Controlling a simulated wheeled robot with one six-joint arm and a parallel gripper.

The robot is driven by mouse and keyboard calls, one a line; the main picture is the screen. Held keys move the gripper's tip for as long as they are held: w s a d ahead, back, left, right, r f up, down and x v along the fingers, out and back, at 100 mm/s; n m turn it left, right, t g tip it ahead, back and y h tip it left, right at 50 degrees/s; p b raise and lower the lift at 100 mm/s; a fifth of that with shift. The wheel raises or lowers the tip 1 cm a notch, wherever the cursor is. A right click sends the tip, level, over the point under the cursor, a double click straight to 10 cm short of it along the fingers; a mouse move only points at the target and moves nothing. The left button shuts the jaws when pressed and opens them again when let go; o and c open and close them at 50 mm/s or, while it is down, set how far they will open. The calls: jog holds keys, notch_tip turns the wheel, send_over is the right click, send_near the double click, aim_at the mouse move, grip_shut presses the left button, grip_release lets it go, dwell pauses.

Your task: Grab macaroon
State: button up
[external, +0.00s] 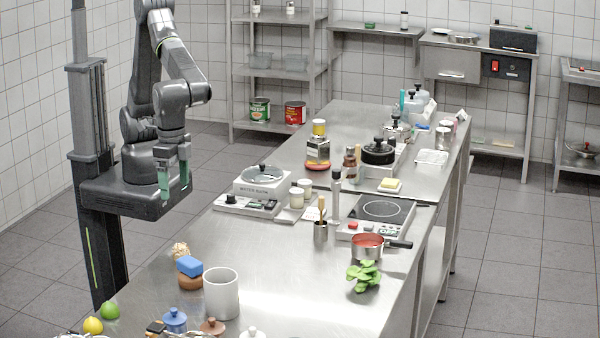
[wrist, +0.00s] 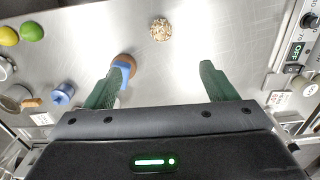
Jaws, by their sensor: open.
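The macaroon (external: 181,250), a small, lumpy, tan round, sits on the steel counter near its left edge. In the wrist view the macaroon (wrist: 160,29) lies near the top, roughly centred between the fingers but beyond their tips. My gripper (external: 174,190) has green fingers and hangs pointing down, above and apart from the counter, at its left side. In the wrist view my gripper (wrist: 166,65) is open, with nothing between its fingers.
A blue block (external: 189,266) rests on a brown round item (external: 190,282) close to the macaroon. A scale (external: 262,180) stands farther back. Bare counter lies right of the macaroon.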

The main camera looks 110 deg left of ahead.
jog(key=shift+c, duration=0.9)
jog(key=shift+f, duration=0.1)
jog(key=m+t+b, duration=0.1)
jog(key=t+b, duration=0.3)
jog(key=b, duration=0.9)
send_near(177, 247)
jog(key=shift+h, duration=0.3)
jog(key=f, duration=0.1)
jog(key=a+f, duration=0.1)
jog(key=f, duration=0.1)
jog(key=a+f+p, duration=0.1)
jog(key=f, duration=0.1)
jog(key=shift+w+f, duration=0.1)
jog(key=shift+f, duration=0.15)
jog(key=x, duration=0.2)
jog(key=p+x, duration=0.1)
jog(key=shift+w+d+f, duration=0.15)
jog(key=shift+w+d, duration=0.1)
jog(key=shift+w, duration=0.15)
jog(key=shift+w+f, duration=0.3)
jog(key=shift+f, duration=0.4)
